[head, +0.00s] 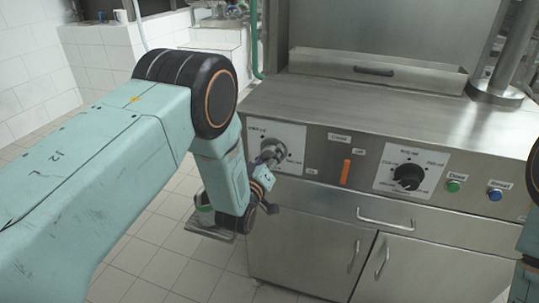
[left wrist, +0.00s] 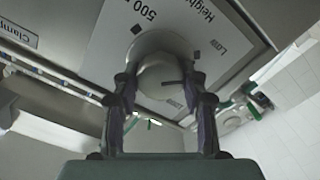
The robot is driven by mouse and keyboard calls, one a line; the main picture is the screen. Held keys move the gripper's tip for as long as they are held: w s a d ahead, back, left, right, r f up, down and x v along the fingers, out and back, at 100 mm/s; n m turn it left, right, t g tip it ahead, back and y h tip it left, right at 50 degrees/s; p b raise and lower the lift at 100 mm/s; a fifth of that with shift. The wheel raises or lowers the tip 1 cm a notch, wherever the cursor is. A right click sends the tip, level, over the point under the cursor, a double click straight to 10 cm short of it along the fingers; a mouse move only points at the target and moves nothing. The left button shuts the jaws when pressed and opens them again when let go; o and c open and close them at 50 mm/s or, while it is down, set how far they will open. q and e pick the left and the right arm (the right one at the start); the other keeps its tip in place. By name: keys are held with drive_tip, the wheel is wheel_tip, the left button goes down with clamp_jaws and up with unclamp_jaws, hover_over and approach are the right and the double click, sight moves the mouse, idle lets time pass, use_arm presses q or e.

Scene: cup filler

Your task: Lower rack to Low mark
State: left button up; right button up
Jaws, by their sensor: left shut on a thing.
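The machine's left knob (head: 274,149) is grey and round and sits on a white dial plate (head: 292,133) on the steel front panel. My left gripper (head: 267,158) is at this knob, its arm coming in from the left and partly covering the plate. In the left wrist view the two fingers are shut on the knob (left wrist: 161,78), one on each side. The dial plate (left wrist: 112,38) there shows upside-down print reading "Height", "500" and "Low". A short dark mark shows near the right finger; I cannot tell the exact setting. My right gripper is out of view.
Right of the knob are an orange switch (head: 346,172), a black dial (head: 407,177), a green button (head: 453,187) and a blue button (head: 495,195). A drawer handle (head: 385,218) and cabinet doors lie below. Tiled floor (head: 150,235) is open at left.

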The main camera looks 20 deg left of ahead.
use_arm(q)
drive_tip(key=shift+s+d+f+n, duration=0.1)
drive_tip(key=shift+f+n, duration=0.15)
drive_tip(key=shift+n, duration=0.05)
idle(0.4)
drive_tip(key=o, duration=1.2)
drive_tip(key=shift+r, duration=0.15)
drive_tip(key=shift+c, duration=0.2)
drive_tip(key=s, duration=1.2)
drive_tip(key=shift+a, duration=0.25)
